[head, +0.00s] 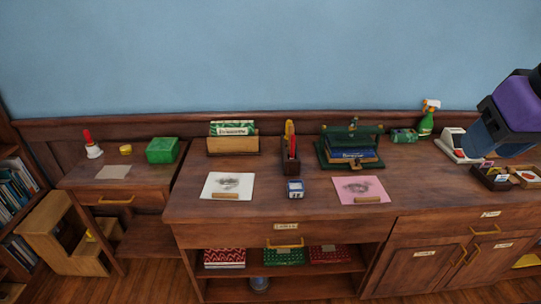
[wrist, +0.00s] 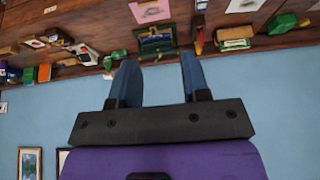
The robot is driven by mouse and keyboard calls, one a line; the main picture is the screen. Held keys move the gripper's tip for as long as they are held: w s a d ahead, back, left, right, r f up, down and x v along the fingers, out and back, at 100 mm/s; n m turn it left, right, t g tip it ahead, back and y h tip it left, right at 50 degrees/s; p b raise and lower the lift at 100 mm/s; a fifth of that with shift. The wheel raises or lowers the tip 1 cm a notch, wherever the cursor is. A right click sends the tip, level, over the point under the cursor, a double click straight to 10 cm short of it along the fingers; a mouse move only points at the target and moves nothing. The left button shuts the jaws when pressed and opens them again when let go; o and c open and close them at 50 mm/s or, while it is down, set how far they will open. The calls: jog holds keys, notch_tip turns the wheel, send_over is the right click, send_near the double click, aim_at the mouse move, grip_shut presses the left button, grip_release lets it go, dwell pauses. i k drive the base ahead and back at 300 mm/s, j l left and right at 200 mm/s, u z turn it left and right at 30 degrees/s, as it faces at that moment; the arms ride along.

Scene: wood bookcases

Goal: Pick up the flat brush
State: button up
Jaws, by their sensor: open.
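I cannot pick out the flat brush for certain. A dark upright holder (head: 291,166) stands mid-counter, with red and yellow upright items (head: 290,135) in it, too small to identify. A small tan bar lies on a white sheet (head: 226,184) and another on a pink sheet (head: 361,187); I cannot tell what they are. My gripper (head: 476,146) is at the right, over the counter, well away from the holder and sheets. In the wrist view my gripper (wrist: 157,70) has its two blue fingers apart with nothing between them.
A green stand with books (head: 350,154), a box with a green-white packet (head: 232,143) and a green spray bottle (head: 427,120) stand along the back. A dark tray (head: 494,180) is near my gripper.

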aim_at(291, 130)
jog(key=i+j, duration=0.2)
jog(key=i, duration=0.25)
jog(key=i+j, duration=0.15)
jog(key=i, duration=0.3)
jog(key=i+j, duration=0.2)
jog(key=i, duration=0.25)
